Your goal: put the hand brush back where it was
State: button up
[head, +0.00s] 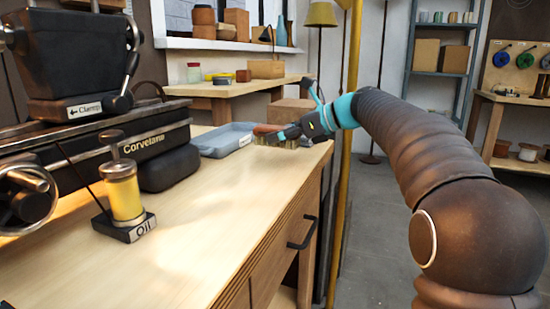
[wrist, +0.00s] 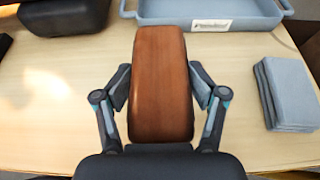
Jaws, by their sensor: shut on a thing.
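The hand brush has a brown wooden back and pale bristles. In the head view the brush (head: 268,132) is over the far right end of the workbench, bristles down. In the wrist view its wooden back (wrist: 162,75) fills the middle. My gripper (head: 288,132) is shut on it, with one finger on each side in the wrist view (wrist: 160,88). I cannot tell whether the bristles touch the bench top. The blue-grey tray (head: 222,141) with a white label lies just beyond the brush; it also shows in the wrist view (wrist: 262,15).
A folded grey cloth or pad stack (wrist: 290,95) lies right of the brush. The oil can (head: 125,190) and a black machine (head: 120,135) stand on the left of the workbench (head: 190,240). The front middle of the bench is clear. A yellow pole (head: 346,200) rises beside its right end.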

aim_at(274, 164)
jog(key=shift+s+a+f, duration=0.2)
jog(key=shift+a+f, duration=0.15)
jog(key=shift+a, duration=0.2)
jog(key=shift+f+b, duration=0.5)
jog(key=shift+f, duration=1.45)
jog(key=shift+f, duration=0.15)
jog(key=o, duration=1.3)
jog(key=shift+s+d+r, duration=0.1)
jog(key=shift+d+r, duration=0.15)
jog(key=v, duration=1.1)
jog(key=shift+d+p, duration=0.2)
jog(key=shift+p, duration=0.2)
jog(key=shift+s, duration=0.1)
